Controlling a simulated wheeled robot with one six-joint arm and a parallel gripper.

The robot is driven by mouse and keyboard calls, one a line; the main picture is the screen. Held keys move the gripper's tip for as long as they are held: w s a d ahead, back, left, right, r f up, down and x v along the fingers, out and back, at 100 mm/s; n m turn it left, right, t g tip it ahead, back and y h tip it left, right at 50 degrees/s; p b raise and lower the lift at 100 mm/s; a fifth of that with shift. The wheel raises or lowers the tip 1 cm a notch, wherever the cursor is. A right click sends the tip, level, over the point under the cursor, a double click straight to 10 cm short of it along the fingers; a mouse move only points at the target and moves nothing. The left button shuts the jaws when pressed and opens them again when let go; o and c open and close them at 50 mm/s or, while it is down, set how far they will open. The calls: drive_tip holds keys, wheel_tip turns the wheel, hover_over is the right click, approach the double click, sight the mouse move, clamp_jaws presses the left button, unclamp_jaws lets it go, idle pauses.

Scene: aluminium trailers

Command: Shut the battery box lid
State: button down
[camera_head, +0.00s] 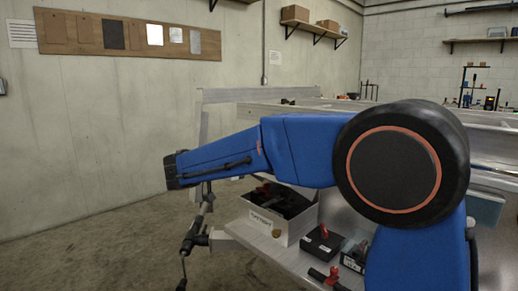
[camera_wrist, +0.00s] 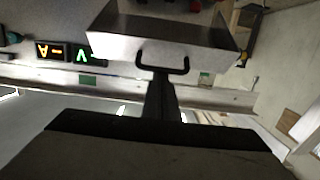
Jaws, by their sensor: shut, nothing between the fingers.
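In the head view the grey box with the lettered label (camera_head: 262,222) sits on a ledge below my blue forearm, with dark contents showing in its open top. My forearm covers part of the area above it, and I cannot make out the lid or my gripper there. In the wrist view a pale metal box-shaped part (camera_wrist: 110,47) with a black U-shaped handle (camera_wrist: 185,66) is at top centre; I cannot tell whether this is the lid. My gripper (camera_wrist: 160,80) is shut and empty, its fingertips close to the handle; contact is unclear.
Black boxes (camera_head: 322,243) with red parts stand on the ledge right of the labelled box. A dark rod-like fitting (camera_head: 190,240) hangs at the ledge's left. The wrist view shows small lit displays (camera_wrist: 52,51) at left. Bare floor (camera_head: 110,250) is free at left.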

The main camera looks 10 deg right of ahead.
wheel_tip(320, 180, down, 17)
drive_tip(key=s+a, duration=0.1)
drive_tip(key=a, duration=0.1)
drive_tip(key=shift+s+a+r, duration=0.15)
drive_tip(key=shift+s, duration=0.2)
drive_tip(key=shift+r, duration=0.1)
